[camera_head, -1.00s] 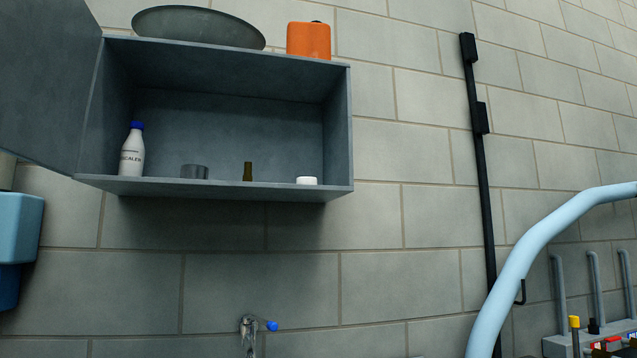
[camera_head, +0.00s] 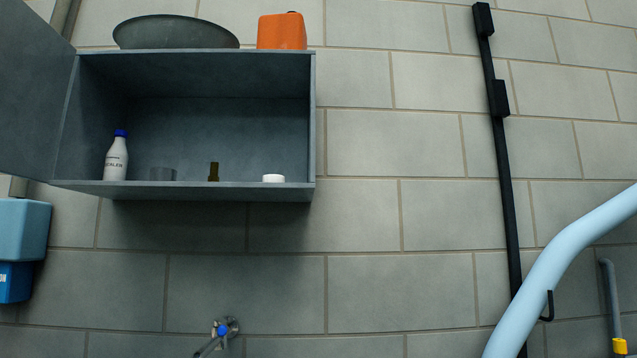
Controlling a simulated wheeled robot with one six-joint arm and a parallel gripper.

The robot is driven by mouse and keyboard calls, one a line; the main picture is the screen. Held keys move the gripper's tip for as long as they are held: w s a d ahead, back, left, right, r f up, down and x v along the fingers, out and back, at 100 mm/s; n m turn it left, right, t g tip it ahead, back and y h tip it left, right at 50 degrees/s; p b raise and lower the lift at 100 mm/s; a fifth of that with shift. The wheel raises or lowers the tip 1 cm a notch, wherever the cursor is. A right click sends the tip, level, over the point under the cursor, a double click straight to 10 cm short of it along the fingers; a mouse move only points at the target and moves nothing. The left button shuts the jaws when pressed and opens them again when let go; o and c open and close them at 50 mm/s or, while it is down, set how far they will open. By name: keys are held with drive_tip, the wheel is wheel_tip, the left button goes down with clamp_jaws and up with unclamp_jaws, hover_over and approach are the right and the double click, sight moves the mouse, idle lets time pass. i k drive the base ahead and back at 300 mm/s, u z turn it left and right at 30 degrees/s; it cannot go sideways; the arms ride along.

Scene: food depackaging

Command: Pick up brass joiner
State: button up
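A small dark brass-coloured piece (camera_head: 213,172), which looks like the brass joiner, stands upright on the floor of the open grey wall cabinet (camera_head: 190,190). It stands between a grey ring-like piece (camera_head: 162,174) on its left and a white round piece (camera_head: 273,178) on its right. A white bottle with a blue cap (camera_head: 116,158) stands further left in the cabinet. My gripper is not in view.
The cabinet door (camera_head: 35,90) hangs open to the left. A grey basin (camera_head: 175,32) and an orange canister (camera_head: 281,32) sit on top. A tap (camera_head: 225,328) is below. A light-blue hose (camera_head: 560,270) and black pole (camera_head: 505,170) are at right.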

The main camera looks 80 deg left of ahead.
sight(214, 177)
drive_tip(key=u, duration=3.35)
drive_tip(key=i, duration=0.15)
